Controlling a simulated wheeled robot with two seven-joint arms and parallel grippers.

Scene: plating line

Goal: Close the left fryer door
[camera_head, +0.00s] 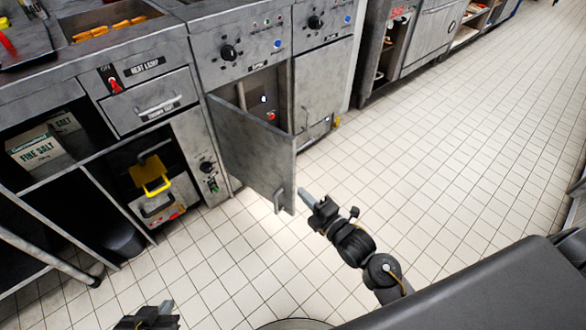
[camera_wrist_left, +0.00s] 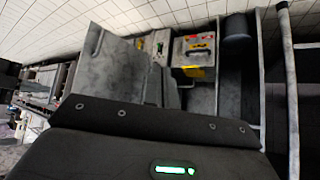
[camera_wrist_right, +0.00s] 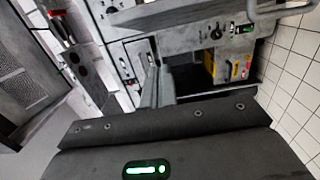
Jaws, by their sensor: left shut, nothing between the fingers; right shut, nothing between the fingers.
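The left fryer door (camera_head: 245,150) stands swung open in the head view, a grey metal panel jutting into the aisle. Its bar handle (camera_head: 279,200) is near the lower free edge. The left fryer's cabinet opening (camera_head: 264,92) shows behind it. My right gripper (camera_head: 304,193) is shut and empty, just right of the door's free edge; I cannot tell whether it touches. My left gripper (camera_head: 165,306) is shut and empty, low at the bottom edge of the head view, away from the door. The open door also shows in the left wrist view (camera_wrist_left: 118,72).
The right fryer's door (camera_head: 318,90) is closed beside the opening. Left of the fryer are the heat lamp drawer (camera_head: 150,100), a shelf with a fine salt box (camera_head: 35,148), and a yellow-handled appliance (camera_head: 152,177). The tiled floor (camera_head: 430,150) to the right is clear.

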